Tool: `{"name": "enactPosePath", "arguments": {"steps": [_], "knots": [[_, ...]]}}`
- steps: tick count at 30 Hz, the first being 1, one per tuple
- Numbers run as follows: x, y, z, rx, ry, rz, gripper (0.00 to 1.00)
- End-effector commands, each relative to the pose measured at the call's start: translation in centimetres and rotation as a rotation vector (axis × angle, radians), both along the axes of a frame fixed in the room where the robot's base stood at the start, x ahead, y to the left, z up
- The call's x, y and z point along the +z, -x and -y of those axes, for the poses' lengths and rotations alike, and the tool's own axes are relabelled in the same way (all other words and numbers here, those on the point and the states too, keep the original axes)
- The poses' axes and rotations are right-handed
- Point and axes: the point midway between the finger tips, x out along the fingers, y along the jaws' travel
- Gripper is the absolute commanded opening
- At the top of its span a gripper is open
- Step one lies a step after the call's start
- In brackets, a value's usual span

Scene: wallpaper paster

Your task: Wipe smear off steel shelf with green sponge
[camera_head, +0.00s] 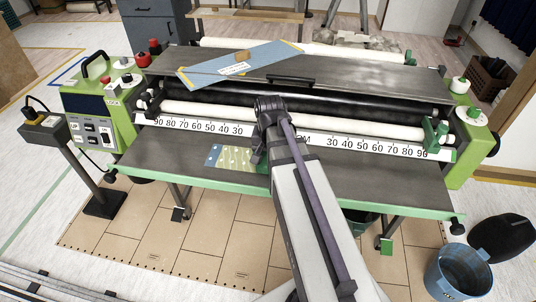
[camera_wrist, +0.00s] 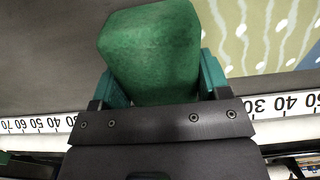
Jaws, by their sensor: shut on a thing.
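The green sponge (camera_wrist: 150,50) fills the middle of the wrist view, between the two teal fingers of my gripper (camera_wrist: 155,82), which is shut on it. In the head view my gripper (camera_head: 257,150) is over the dark steel shelf (camera_head: 375,182) at the front of the machine, just right of a patterned sheet. The shelf also shows in the wrist view (camera_wrist: 50,45). I cannot tell whether the sponge touches it. No smear can be made out; it may be hidden under the sponge or arm.
The patterned wallpaper piece (camera_head: 228,157) lies on the shelf beside my gripper. A numbered white scale (camera_head: 205,127) and a white roller (camera_head: 350,123) run behind the shelf. A blue board (camera_head: 238,65) lies on the machine's top cover. The shelf's right half is clear.

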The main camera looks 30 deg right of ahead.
Motion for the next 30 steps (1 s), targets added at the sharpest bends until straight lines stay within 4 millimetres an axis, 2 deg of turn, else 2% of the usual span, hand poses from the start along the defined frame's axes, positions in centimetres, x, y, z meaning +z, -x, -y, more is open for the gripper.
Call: {"name": "enactPosePath", "arguments": {"steps": [3, 11, 18, 30], "knots": [[0.0, 0.8, 0.8, -0.002, 0.0, 0.0, 0.45], [0.0, 0.9, 1.1, -0.001, 0.0, 0.0, 0.45], [-0.2, 2.5, 2.9, -0.003, 0.0, 0.0, 0.45], [0.0, 2.4, 3.0, -0.001, 0.0, 0.0, 0.45]]}}
